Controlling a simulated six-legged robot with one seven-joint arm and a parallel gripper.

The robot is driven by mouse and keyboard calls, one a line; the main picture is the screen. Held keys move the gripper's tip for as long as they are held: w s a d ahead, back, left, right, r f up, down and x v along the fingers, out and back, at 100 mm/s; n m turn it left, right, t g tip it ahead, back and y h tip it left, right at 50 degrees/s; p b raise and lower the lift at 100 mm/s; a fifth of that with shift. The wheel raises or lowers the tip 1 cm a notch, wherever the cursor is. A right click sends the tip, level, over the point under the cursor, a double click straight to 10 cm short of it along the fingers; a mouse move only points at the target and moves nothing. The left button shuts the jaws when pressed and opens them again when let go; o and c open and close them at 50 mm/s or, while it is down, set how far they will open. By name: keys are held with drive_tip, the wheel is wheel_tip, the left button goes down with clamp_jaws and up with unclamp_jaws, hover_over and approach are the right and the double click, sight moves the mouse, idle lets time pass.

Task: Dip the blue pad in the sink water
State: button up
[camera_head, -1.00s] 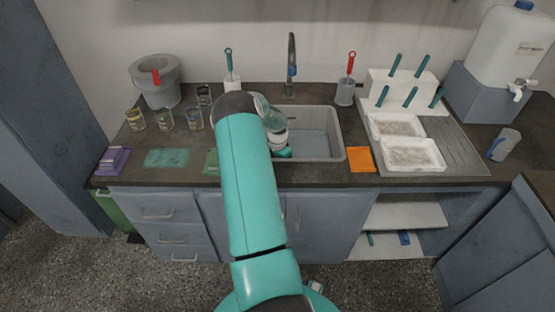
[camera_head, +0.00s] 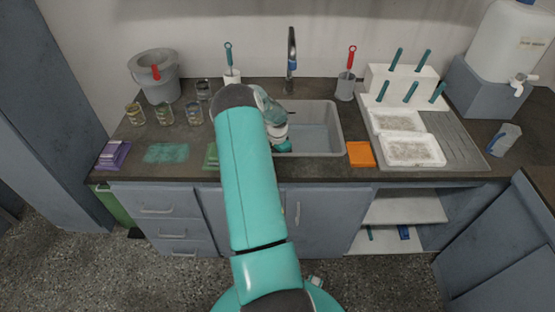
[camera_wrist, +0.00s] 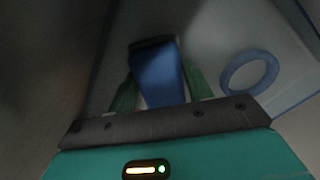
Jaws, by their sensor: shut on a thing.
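In the wrist view my gripper (camera_wrist: 155,97) is shut on the blue pad (camera_wrist: 158,75), which sits between its two green fingers. The pad points down toward the pale bottom of the sink (camera_wrist: 215,40). In the head view the sink (camera_head: 318,127) is a grey basin set in the dark counter, and my wrist (camera_head: 276,130) hangs over its left part. My arm hides the pad and the fingertips there. The wrist view is dark, and I cannot tell whether the pad touches water.
A blue ring (camera_wrist: 249,72) shows in the wrist view, right of the pad. A tap (camera_head: 291,62) stands behind the sink. An orange pad (camera_head: 360,154) lies right of the basin, near white trays (camera_head: 414,163). Several jars and a grey bucket (camera_head: 156,88) stand at the left.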

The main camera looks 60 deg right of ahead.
wheel_tip(320, 180, up, 19)
idle(1.1)
